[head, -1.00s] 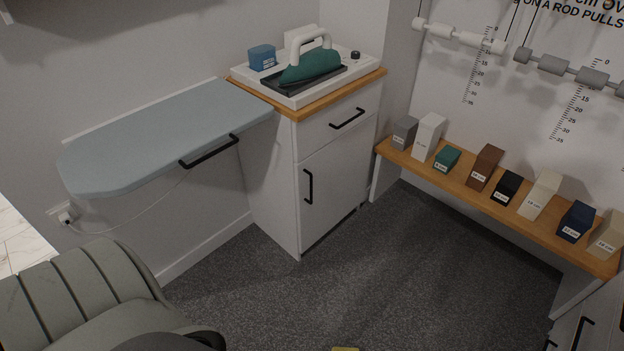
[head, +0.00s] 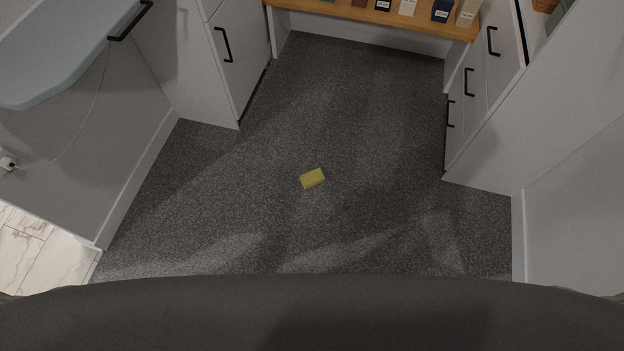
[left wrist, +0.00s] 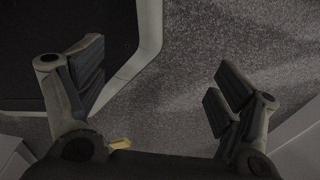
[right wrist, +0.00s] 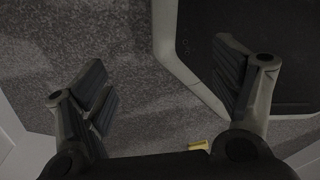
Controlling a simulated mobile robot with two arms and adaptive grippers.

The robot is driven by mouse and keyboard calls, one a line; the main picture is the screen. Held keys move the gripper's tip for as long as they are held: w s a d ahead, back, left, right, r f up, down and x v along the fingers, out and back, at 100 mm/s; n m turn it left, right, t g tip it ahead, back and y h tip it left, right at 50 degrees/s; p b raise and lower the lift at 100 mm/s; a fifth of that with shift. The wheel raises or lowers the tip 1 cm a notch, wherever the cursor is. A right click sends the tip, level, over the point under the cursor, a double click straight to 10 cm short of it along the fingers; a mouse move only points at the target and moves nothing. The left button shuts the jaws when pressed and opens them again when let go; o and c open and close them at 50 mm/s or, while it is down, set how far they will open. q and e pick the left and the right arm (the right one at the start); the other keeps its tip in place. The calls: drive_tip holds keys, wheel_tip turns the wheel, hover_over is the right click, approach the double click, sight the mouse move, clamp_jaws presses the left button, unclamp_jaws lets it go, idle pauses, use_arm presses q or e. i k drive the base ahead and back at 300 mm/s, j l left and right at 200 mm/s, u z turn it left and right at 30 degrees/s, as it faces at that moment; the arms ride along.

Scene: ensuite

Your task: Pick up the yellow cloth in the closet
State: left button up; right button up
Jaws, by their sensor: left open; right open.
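The yellow cloth (head: 312,178) is a small folded block lying flat on the dark grey carpet, near the middle of the head view. A bit of the cloth shows at the bottom of the left wrist view (left wrist: 120,143), beside a finger base. It also shows at the bottom of the right wrist view (right wrist: 199,146). My left gripper (left wrist: 160,85) is open and empty above the carpet. My right gripper (right wrist: 168,90) is open and empty above the carpet. Both grippers are apart from the cloth, and neither shows in the head view.
The carpet (head: 350,120) around the cloth is clear. White cabinets (head: 490,100) stand on the right. A white cabinet (head: 225,75) and an ironing board (head: 60,50) are on the left. A wooden shelf (head: 425,24) with several small boxes spans the back.

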sight(308, 179)
drive_tip(key=i+l+u, duration=0.15)
drive_tip(key=u, duration=0.25)
drive_tip(key=i+l+u, duration=0.1)
drive_tip(key=u, duration=0.3)
drive_tip(key=i+l+u, duration=0.1)
drive_tip(key=l+u, duration=0.45)
drive_tip(key=u, duration=0.2)
